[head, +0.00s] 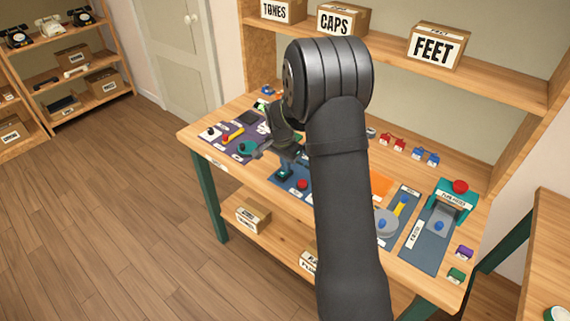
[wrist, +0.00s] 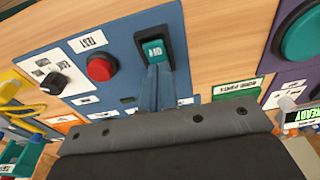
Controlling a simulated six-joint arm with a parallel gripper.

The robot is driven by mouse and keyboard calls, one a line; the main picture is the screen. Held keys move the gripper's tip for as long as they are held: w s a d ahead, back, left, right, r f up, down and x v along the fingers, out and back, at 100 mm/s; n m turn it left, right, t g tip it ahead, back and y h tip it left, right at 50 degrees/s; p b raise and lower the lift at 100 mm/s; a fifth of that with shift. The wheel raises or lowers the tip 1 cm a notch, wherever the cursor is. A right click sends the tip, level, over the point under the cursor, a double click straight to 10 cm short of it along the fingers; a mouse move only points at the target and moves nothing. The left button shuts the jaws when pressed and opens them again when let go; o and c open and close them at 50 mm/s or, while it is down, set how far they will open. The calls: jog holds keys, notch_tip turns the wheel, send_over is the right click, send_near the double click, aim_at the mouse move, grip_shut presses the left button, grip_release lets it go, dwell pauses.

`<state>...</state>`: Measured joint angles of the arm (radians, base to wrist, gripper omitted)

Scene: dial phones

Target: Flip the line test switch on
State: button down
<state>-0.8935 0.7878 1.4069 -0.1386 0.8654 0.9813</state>
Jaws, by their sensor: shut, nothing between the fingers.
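The line test switch (wrist: 152,45) is a teal rocker in a dark frame on the blue panel (wrist: 120,40), with white marking on its face. A label reading TEST (wrist: 87,41) shows upside down on the panel. The switch also shows small in the head view (head: 284,174). My gripper (wrist: 154,70) is shut and empty, its fingertips right at the near end of the switch. I cannot tell whether they touch it. The fingers hide the panel under them. In the head view my gripper (head: 287,163) is over the blue panel.
A red round button (wrist: 100,68) and a white plate with a black knob (wrist: 52,83) sit beside the switch. A teal dome (wrist: 302,36) and a READY display (wrist: 303,115) are at the right. Boxes (head: 435,46) stand on the shelf behind.

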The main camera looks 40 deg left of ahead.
jog(key=shift+s+d+f, duration=0.1)
jog(key=shift+s+f, duration=0.15)
jog(key=shift+s, duration=0.75)
jog(key=shift+r, duration=0.1)
notch_tip(320, 180, up, 14)
jog(key=s, duration=0.1)
jog(key=shift+s, duration=0.35)
